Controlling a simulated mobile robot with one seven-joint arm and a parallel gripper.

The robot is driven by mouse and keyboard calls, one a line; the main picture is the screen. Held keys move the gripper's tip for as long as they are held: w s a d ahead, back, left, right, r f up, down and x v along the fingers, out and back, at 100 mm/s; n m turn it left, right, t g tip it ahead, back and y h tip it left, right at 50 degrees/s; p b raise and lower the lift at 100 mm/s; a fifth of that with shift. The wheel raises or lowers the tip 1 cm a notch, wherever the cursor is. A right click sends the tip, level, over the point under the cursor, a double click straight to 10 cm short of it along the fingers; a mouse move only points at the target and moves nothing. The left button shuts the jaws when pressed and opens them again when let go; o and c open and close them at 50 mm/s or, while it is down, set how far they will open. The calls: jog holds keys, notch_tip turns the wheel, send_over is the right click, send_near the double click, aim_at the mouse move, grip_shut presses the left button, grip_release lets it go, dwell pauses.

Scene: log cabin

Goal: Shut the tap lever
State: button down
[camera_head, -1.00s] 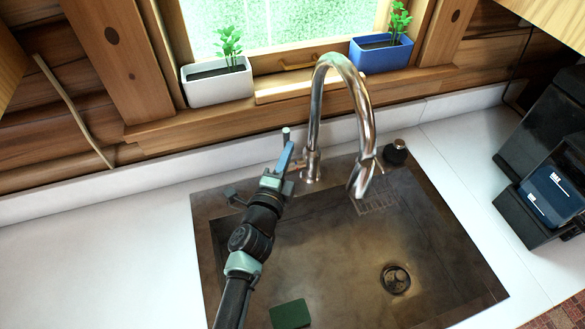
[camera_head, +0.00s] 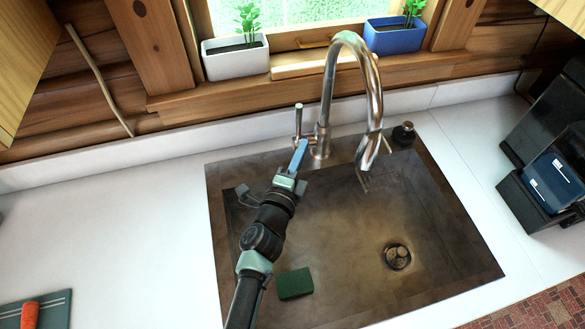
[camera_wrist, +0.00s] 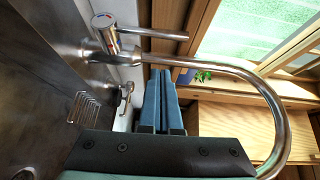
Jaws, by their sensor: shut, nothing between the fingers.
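The tap (camera_head: 372,85) is a tall chrome gooseneck at the back of the dark sink. Its thin tap lever (camera_head: 298,117) stands upright on the left side of the tap base. In the wrist view the lever (camera_wrist: 158,34) sticks out from a round body with a red and blue mark, beside the spout pipe (camera_wrist: 220,65). My gripper (camera_head: 303,143) is shut and empty, its blue fingers together just below and right of the lever in the head view. The wrist view shows the gripper's fingertips (camera_wrist: 160,72) close to the spout pipe; contact cannot be told.
The sink (camera_head: 340,225) holds a green sponge (camera_head: 295,283) and a drain. White and blue planters (camera_head: 235,60) sit on the sill behind. A black appliance (camera_head: 548,150) is at right. The left counter is mostly clear.

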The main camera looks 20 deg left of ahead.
jog(key=s+p, duration=0.6)
jog(key=p, duration=0.1)
jog(key=shift+s+d+r, duration=0.15)
jog(key=shift+s+r, duration=0.05)
jog(key=shift+s, duration=0.1)
jog(key=w+a+r+n+t+y+b, duration=0.1)
jog(key=w+a+r+n, duration=0.15)
jog(key=r, duration=0.55)
jog(key=w+a+r+n+t+y+b, duration=0.1)
jog(key=w+r+t, duration=0.15)
jog(key=r, duration=0.45)
jog(key=d+r+n+t+y+b, duration=0.1)
jog(key=d+r+n, duration=0.1)
jog(key=r, duration=0.8)
jog(key=d+r+n+t+y+b, duration=0.1)
jog(key=d+r+n, duration=0.15)
jog(key=r, duration=0.65)
jog(key=s+d+r+n+t+h+b, duration=0.2)
jog(key=s+d+r+n, duration=0.3)
jog(key=s+r, duration=0.3)
jog(key=s+d+r+n+t+h+b, duration=0.2)
jog(key=s+d+r+n, duration=0.2)
jog(key=r, duration=1.1)
jog(key=s+d, duration=0.3)
jog(key=s, duration=0.1)
jog(key=shift+d+r+n, duration=0.2)
jog(key=shift+d+n, duration=0.15)
jog(key=shift+n, duration=0.05)
